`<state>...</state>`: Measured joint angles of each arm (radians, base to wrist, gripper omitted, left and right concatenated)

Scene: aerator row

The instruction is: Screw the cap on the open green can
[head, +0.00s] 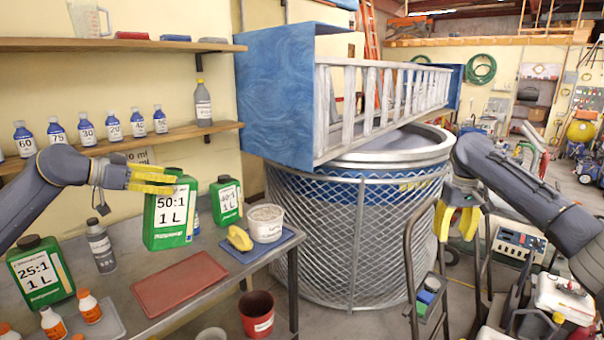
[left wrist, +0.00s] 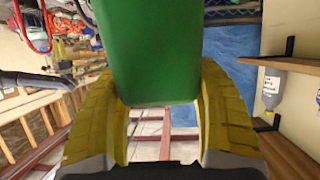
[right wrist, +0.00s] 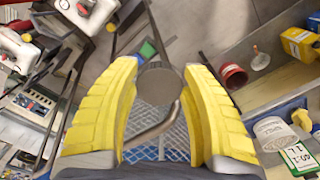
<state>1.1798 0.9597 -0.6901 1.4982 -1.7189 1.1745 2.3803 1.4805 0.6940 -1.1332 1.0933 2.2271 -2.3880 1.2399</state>
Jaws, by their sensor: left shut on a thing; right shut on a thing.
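The green can labelled 50:1 1 L (head: 170,222) is upright in my left gripper (head: 158,180), above the bench. Its top is partly hidden by the yellow fingers, and I see no black cap there. In the left wrist view the green can (left wrist: 155,50) fills the space between the fingers. My right gripper (head: 458,222) points down, far to the right of the can, in front of the mesh-wrapped tank. In the right wrist view it is shut on a round dark grey cap (right wrist: 160,80) between its fingertips.
Capped green cans, 25:1 (head: 40,272) and 40:1 (head: 227,203), stand on the bench. A grey bottle (head: 101,248), red tray (head: 180,283), white tub (head: 265,224) and yellow object (head: 239,238) are there too. The large tank (head: 345,240) stands between the grippers.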

